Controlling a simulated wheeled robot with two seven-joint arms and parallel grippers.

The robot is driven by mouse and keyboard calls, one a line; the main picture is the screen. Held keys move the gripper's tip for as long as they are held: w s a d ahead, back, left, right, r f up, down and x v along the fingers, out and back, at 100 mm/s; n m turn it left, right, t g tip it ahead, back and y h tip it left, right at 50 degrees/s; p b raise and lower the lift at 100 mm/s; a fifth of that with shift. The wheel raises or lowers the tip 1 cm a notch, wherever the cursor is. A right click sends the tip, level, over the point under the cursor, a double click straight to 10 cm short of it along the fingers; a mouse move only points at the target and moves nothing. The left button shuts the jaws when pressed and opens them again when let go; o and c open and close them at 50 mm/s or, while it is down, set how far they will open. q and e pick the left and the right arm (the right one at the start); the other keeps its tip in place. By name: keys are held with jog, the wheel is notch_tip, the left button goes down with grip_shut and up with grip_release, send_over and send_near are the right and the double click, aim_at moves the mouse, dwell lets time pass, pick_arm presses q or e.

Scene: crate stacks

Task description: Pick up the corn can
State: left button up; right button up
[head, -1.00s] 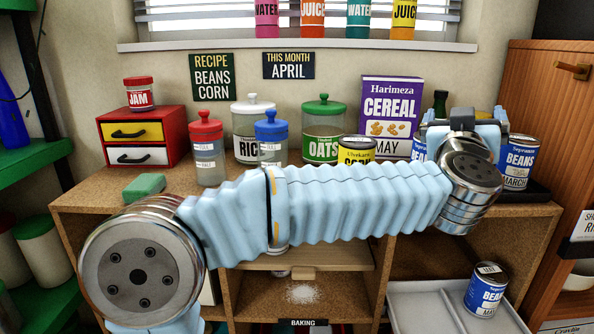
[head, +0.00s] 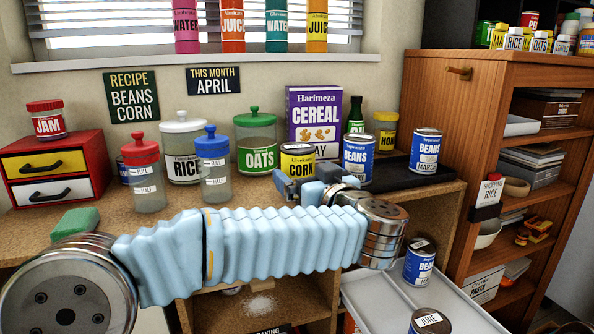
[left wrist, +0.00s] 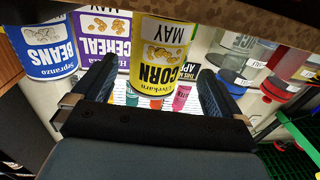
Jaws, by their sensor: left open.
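The corn can (head: 297,162), yellow with a dark CORN label, stands upright on the counter in front of the cereal box. In the left wrist view the corn can (left wrist: 163,50) appears upside down, between the two dark fingers, with a white MAY label. My left gripper (head: 305,184) is open, low in front of the can and partly covering its lower part. In the left wrist view the left gripper (left wrist: 156,72) has a visible gap on both sides of the can. I cannot tell how far the fingers reach along it. My right gripper is not in view.
A beans can (head: 357,158) stands close to the corn can's right. The cereal box (head: 314,112) is behind, and the oats jar (head: 256,138) is left. Another beans can (head: 425,152) stands on a dark tray further right. An open white drawer (head: 377,289) holds cans below.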

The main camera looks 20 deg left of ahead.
pick_arm(q)
jog(key=x, duration=0.5)
jog(key=shift+w+d+p, duration=0.2)
jog(key=shift+p, duration=0.1)
jog(key=shift+r, duration=0.1)
jog(key=c, duration=1.2)
jog(key=shift+c, duration=0.8)
jog(key=shift+r, duration=0.1)
